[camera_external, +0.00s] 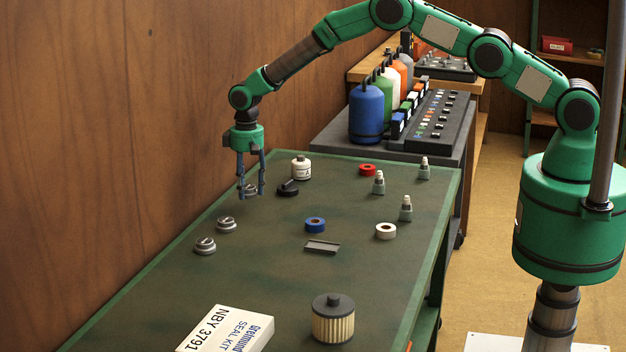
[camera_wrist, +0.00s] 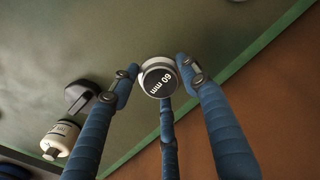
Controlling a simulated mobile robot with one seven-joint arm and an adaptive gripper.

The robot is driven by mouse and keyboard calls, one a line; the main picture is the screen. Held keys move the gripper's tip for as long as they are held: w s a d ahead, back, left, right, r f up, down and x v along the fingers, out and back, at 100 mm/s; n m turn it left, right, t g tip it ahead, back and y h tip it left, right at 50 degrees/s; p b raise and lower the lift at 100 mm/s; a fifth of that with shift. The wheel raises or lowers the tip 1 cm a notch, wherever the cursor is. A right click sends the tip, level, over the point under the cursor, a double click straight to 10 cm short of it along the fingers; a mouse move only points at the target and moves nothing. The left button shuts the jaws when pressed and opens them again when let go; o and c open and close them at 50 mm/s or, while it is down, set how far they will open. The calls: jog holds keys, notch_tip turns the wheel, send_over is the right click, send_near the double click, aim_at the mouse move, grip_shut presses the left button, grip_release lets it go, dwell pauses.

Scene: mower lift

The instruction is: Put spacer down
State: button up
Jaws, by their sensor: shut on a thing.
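I cannot tell whether the spacer touches the table. Two similar grey spacers stand on the table nearer the camera, one (camera_external: 226,224) close by and one (camera_external: 205,246) farther along.
A black knobbed piece (camera_external: 288,189) and a white bottle (camera_external: 301,168) stand just right of my gripper. Blue (camera_external: 315,225), white (camera_external: 386,231) and red (camera_external: 367,169) rings lie farther right. A seal kit box (camera_external: 228,332) and a filter (camera_external: 333,319) are in front. The wooden wall (camera_external: 130,130) is close on the left.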

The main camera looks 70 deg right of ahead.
aim_at(247, 197)
jog(key=shift+w, duration=0.25)
jog(key=shift+f, duration=1.75)
jog(key=shift+f, duration=0.2)
jog(key=o, duration=1.3)
jog(key=shift+r, duration=0.1)
notch_tip(247, 197, up, 12)
jog(key=shift+d+r, duration=0.1)
jog(key=shift+r, duration=0.1)
